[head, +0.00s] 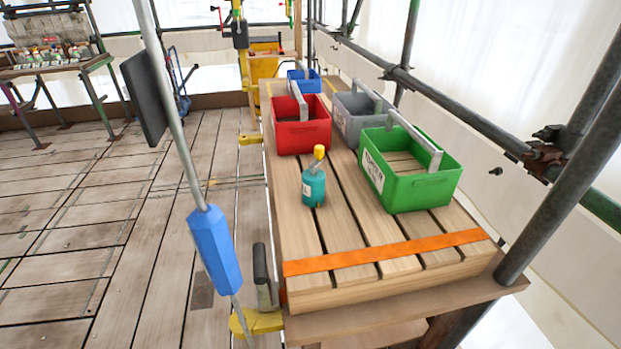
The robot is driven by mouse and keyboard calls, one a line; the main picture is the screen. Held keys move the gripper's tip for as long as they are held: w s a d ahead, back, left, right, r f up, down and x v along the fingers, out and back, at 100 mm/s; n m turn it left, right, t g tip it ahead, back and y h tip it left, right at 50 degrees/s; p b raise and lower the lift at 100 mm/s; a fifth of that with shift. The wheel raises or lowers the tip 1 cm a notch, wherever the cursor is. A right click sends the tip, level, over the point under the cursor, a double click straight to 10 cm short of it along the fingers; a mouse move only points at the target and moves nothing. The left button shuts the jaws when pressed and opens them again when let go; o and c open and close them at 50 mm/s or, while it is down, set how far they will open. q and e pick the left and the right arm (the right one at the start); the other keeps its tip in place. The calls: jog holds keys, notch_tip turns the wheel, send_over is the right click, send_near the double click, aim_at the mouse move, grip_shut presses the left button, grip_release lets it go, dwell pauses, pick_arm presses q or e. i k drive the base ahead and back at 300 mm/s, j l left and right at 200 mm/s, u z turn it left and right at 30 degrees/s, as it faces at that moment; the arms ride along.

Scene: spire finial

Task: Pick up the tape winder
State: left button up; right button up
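I cannot pick out a tape winder for certain. A black upright handle (261,264) on a grey bracket stands at the near left corner of the workbench, beside a flat yellow piece (257,321); I cannot tell what they belong to. A teal bottle (314,187) with a yellow cap stands upright on the slatted workbench (345,228). An orange strip (385,252) lies across the bench's near end. The insides of the bins are only partly visible. Neither of my grippers is in view.
Red (302,137), grey (357,128), green (405,185) and blue (304,83) handled bins stand on the bench. A slanted rod with a blue grip (214,252) crosses the left foreground. Scaffold tubes (400,75) line the right. Plank floor (100,230) at left is largely clear.

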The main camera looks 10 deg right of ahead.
aim_at(313, 186)
jog(key=j+z, duration=0.25)
jog(key=k+j+z, duration=0.25)
jog(key=j, duration=0.2)
jog(key=j+z, duration=0.25)
jog(key=k+j+z, duration=0.25)
jog(key=i+j+z, duration=0.15)
jog(key=j+z, duration=0.3)
jog(key=j, duration=0.2)
jog(key=j+z, duration=0.5)
jog(key=j, duration=0.2)
jog(key=k+j+z, duration=0.1)
jog(key=j+z, duration=0.35)
jog(key=j, duration=0.2)
jog(key=i+j+z, duration=0.15)
jog(key=j+z, duration=0.2)
jog(key=j, duration=0.2)
jog(key=j+z, duration=0.35)
jog(key=j, duration=0.2)
jog(key=j+z, duration=0.35)
jog(key=j, duration=0.2)
jog(key=i, duration=0.05)
